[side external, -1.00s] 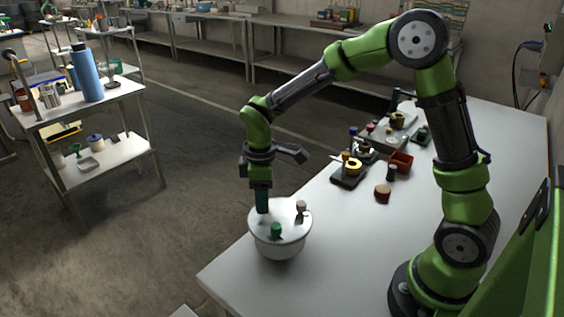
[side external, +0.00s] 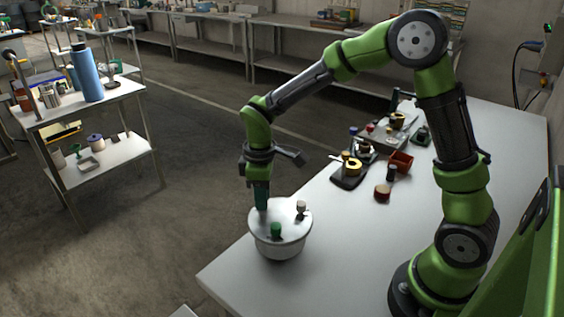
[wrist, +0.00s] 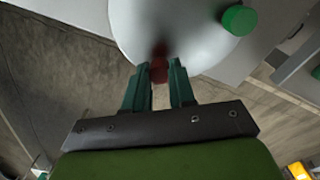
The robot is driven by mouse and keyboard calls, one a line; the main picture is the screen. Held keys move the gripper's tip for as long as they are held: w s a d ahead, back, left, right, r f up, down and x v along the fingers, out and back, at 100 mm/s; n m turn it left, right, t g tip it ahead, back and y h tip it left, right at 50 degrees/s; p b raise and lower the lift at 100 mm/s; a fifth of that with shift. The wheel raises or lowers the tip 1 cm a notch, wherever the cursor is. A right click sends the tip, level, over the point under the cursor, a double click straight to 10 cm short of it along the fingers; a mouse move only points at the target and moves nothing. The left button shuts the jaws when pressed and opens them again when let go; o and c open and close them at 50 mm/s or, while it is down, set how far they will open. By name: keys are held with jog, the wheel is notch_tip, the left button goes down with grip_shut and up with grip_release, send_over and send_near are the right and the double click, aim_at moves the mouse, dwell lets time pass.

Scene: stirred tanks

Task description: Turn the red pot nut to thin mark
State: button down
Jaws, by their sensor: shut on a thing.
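A white pot (side external: 278,246) with a pale round lid stands near the table's front left corner. Its lid (wrist: 195,35) fills the top of the wrist view. A green nut (side external: 276,230) stands on the lid's near side and also shows in the wrist view (wrist: 239,19). A pale nut (side external: 301,207) is at the lid's right. The red nut (wrist: 158,71) sits at the lid's edge between my fingers, which hide it in the side view. My gripper (wrist: 158,74) points down over the lid's far left (side external: 262,204), shut on the red nut. I cannot make out any marks.
Right of the pot, the white table (side external: 340,235) is clear. Further back are a dark block with a yellow ring (side external: 351,168), a small red box (side external: 400,161), a round brown-red piece (side external: 382,192) and several small parts. A shelf cart (side external: 120,157) stands apart at left.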

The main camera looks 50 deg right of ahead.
jog(key=m, duration=0.5)
jog(key=shift+r+m, duration=0.1)
jog(key=shift+m, duration=2.1)
jog(key=c, duration=0.9)
grip_release()
jog(key=shift+c, duration=0.2)
notch_tip(320, 180, up, 17)
